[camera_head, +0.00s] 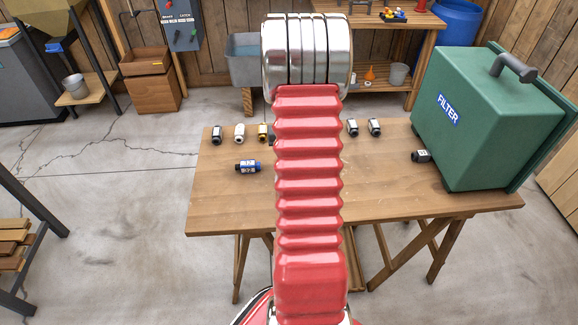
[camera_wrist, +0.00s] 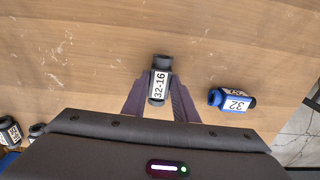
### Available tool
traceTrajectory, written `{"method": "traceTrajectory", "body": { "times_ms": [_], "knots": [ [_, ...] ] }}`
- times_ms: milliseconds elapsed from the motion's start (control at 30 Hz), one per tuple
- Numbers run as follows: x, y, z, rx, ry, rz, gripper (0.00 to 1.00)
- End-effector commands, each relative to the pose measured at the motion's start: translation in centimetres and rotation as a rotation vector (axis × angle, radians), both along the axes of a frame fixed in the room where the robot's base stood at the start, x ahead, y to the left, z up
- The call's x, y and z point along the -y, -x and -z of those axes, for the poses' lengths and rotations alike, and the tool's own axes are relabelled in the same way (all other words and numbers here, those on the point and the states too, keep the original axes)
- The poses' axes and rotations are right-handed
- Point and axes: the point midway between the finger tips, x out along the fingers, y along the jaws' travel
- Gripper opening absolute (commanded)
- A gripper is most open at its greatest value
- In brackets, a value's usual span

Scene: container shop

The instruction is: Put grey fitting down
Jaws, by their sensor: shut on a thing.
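The grey fitting (camera_wrist: 160,64), dark with a white label reading 32-16, sits between the jaws of my gripper (camera_wrist: 159,88) in the wrist view. The jaws are shut on it, one on each side of the label. Table wood shows behind it; I cannot tell whether it touches the table. In the head view my red arm hides both the gripper and this fitting.
A blue fitting (camera_wrist: 232,99) lies close beside the gripper; it also shows in the head view (camera_head: 248,166). Several fittings stand in a row along the back of the wooden table (camera_head: 390,195). A green filter box (camera_head: 485,120) fills the right end. The front is mostly clear.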

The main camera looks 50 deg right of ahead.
Motion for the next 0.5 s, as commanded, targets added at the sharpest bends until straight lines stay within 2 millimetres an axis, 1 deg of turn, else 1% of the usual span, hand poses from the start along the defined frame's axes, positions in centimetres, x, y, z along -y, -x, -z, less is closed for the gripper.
{"method": "traceTrajectory", "body": {
  "times_ms": [167,500],
  "knots": [
    [0.1,-0.1,-1.7,0.003,0.003,0.0,0.0],
    [0.1,-0.1,-7.6,0.003,0.003,0.0,0.0]
  ]
}}
